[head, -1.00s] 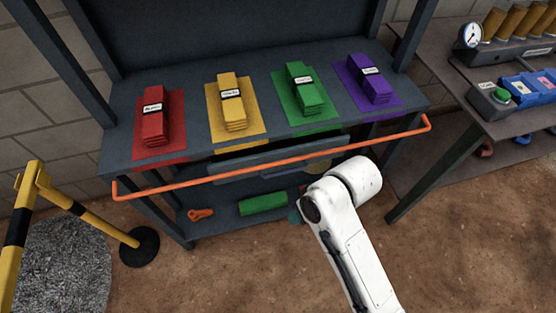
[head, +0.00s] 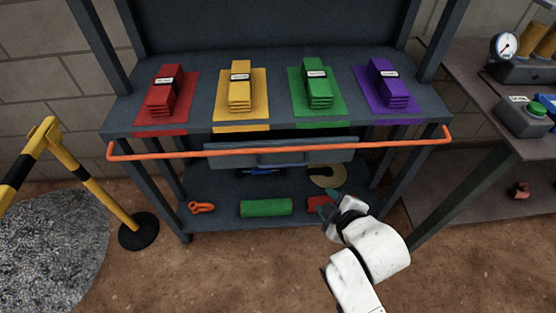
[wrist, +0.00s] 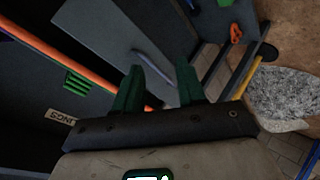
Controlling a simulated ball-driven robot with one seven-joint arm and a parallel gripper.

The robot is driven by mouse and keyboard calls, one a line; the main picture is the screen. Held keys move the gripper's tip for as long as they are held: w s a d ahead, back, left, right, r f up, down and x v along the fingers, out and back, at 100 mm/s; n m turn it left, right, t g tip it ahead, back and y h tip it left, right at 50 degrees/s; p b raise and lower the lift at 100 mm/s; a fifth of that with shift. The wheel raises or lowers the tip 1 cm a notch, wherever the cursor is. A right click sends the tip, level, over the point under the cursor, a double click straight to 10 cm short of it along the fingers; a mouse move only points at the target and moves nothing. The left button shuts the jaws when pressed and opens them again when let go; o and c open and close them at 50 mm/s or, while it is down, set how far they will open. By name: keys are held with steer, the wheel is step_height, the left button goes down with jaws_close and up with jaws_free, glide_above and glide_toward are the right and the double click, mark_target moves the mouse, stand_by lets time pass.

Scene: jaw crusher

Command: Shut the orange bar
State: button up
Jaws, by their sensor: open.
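The orange bar (head: 180,155) runs across the front of the dark workbench in the head view, just below the top's front edge, with a bent end at each side. It stands out in front of a grey drawer (head: 225,150). My gripper (head: 328,203) is below the bar, right of its middle, apart from it in the head view. In the wrist view the green fingers of my gripper (wrist: 158,82) are spread with nothing between them. The bar (wrist: 60,48) shows there as a diagonal, partly hidden behind the fingers.
Red (head: 165,95), yellow, green and purple stacks sit on mats on the benchtop. The lower shelf holds a green roll (head: 265,207), orange item (head: 202,208) and tape ring (head: 328,176). A yellow-black barrier (head: 95,185) stands left, another table (head: 470,110) right.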

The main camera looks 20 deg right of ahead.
steer(key=w+a+r+n+t+y+b, duration=0.1)
steer(key=w+a+n+t+b, duration=0.1)
steer(key=w, duration=0.4)
steer(key=w+a+r+n+t+y+b, duration=0.1)
steer(key=w+a+n+t+b, duration=0.1)
steer(key=w, duration=0.4)
steer(key=w+a+r+n+t+b, duration=0.2)
steer(key=w+a+n+t+b, duration=0.1)
steer(key=w+n, duration=0.2)
steer(key=shift+w+a+r+y, duration=0.1)
steer(key=shift+w+a+y, duration=0.1)
steer(key=shift+w, duration=0.2)
steer(key=shift+w+a+y, duration=0.1)
steer(key=shift+w+y, duration=0.1)
steer(key=shift+w, duration=0.15)
steer(key=shift+c, duration=0.3)
jaws_close()
